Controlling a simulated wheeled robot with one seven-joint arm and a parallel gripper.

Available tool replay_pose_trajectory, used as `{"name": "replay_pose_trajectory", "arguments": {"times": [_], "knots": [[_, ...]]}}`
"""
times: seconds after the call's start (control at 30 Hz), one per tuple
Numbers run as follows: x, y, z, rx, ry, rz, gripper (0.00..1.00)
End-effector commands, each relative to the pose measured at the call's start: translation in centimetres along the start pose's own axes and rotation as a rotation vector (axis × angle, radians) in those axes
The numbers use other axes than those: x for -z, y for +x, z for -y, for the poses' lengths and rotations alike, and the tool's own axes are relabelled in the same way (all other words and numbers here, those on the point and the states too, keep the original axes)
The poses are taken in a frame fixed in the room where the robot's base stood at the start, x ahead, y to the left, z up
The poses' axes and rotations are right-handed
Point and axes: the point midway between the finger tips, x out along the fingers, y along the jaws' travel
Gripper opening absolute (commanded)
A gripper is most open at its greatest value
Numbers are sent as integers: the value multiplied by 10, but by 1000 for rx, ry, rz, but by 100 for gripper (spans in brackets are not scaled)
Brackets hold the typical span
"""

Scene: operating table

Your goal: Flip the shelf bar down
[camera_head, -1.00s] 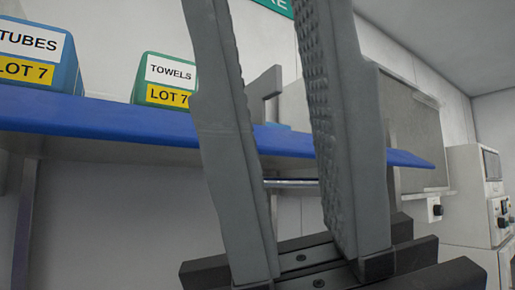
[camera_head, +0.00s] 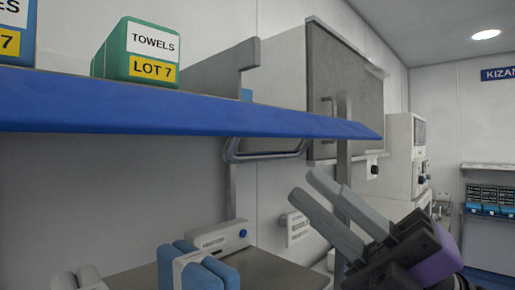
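A blue shelf (camera_head: 180,112) runs across the upper part of the view. A grey metal loop-shaped bar (camera_head: 262,157) hangs below the shelf's underside, left of a vertical post. I take it to be the shelf bar; its upper ends are hidden by the shelf edge. My gripper (camera_head: 303,182) is at the lower right, tilted with its fingers pointing up and left. Its two grey fingers are apart with nothing between them. The gripper appears right of and below the bar, not touching it.
A green towels box (camera_head: 138,52) and a grey upright plate (camera_head: 222,72) stand on the shelf. A metal cabinet (camera_head: 345,90) and white equipment (camera_head: 405,150) are behind. Blue and white items (camera_head: 197,270) and a white device (camera_head: 218,240) sit on the counter below.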

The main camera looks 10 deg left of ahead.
Motion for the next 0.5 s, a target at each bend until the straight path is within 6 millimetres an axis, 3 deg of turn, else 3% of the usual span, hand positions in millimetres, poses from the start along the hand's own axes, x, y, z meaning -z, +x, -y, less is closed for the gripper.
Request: {"name": "replay_pose_trajectory", "arguments": {"times": [0.3, 0.5], "knots": [[1, 49, -3, -3, 1, -5, 20], [1, 70, -2, -3, 2, -4, 20]]}}
